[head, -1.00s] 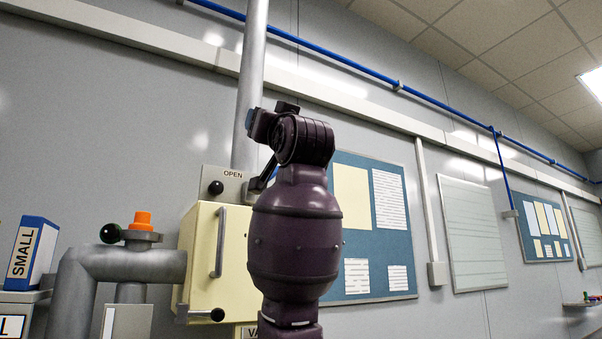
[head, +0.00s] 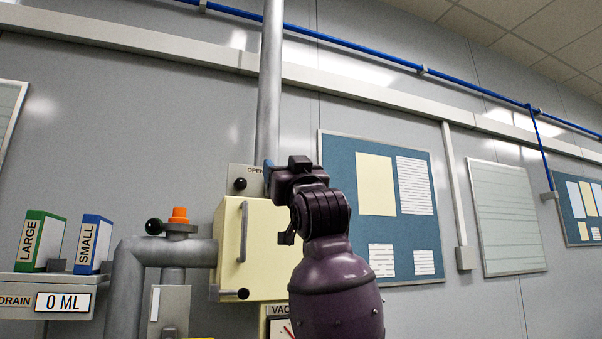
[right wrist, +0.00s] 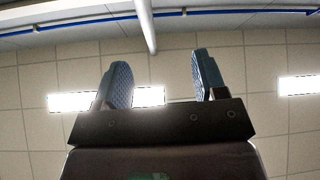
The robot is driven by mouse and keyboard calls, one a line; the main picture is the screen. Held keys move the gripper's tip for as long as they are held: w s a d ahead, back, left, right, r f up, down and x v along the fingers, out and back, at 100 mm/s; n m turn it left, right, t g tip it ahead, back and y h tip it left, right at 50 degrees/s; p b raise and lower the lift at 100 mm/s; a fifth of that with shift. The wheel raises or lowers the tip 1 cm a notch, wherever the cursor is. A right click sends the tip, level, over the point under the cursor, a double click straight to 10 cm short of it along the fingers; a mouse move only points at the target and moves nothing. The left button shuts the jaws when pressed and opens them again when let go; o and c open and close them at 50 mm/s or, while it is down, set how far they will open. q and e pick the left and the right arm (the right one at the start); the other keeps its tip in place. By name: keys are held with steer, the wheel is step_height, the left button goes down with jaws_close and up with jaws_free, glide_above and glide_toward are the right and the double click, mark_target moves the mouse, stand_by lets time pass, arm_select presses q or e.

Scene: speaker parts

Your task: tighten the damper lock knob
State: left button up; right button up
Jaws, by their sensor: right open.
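A grey plate marked OPEN (head: 245,171) with a black round knob (head: 240,183) is on the wall beside the vertical grey pipe (head: 270,95), above the cream cabinet. An orange knob (head: 179,213) stands on a pipe fitting left of the cabinet, with a black ball knob (head: 154,227) beside it. I cannot tell which is the damper lock knob. My right gripper (head: 268,174) is in front of the plate's right side, mostly hidden by my wrist. In the right wrist view my right gripper (right wrist: 162,64) is open and empty, its fingers pointing up towards the ceiling. My left gripper is not in view.
The cream cabinet (head: 228,260) has a vertical handle (head: 243,232) and a black-tipped lever (head: 242,294). Green LARGE (head: 38,240) and blue SMALL (head: 92,244) boxes stand left, above a 0 ML display (head: 65,301). A blue pinboard (head: 345,180) hangs right of my arm.

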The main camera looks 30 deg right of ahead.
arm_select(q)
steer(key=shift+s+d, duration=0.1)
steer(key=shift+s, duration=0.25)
arm_select(e)
steer(key=shift+s+f, duration=0.1)
steer(key=shift+f, duration=0.55)
